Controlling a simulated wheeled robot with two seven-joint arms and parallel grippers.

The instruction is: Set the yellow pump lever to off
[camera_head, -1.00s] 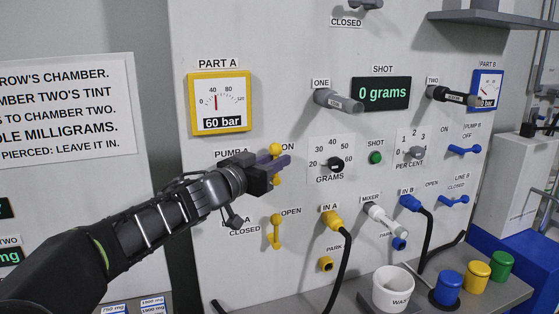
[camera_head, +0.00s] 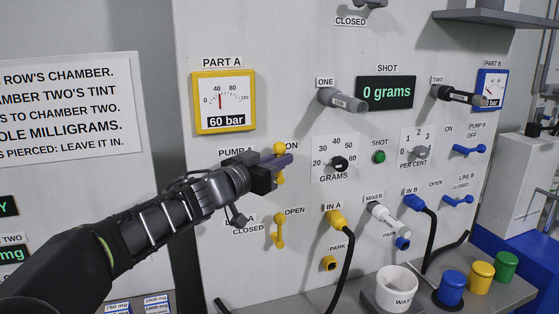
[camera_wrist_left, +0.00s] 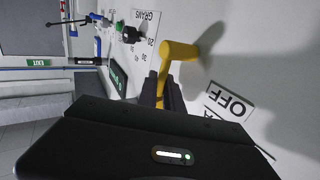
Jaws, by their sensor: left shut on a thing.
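In the head view that label is hidden behind the gripper. My right gripper is not in view.
The yellow line A lever (camera_head: 279,230) is just below my gripper. The grams dial (camera_head: 339,164) and yellow in A plug (camera_head: 336,219) are to the right. The part A gauge (camera_head: 225,100) reads 60 bar. A white waste cup (camera_head: 396,289) stands on the ledge.

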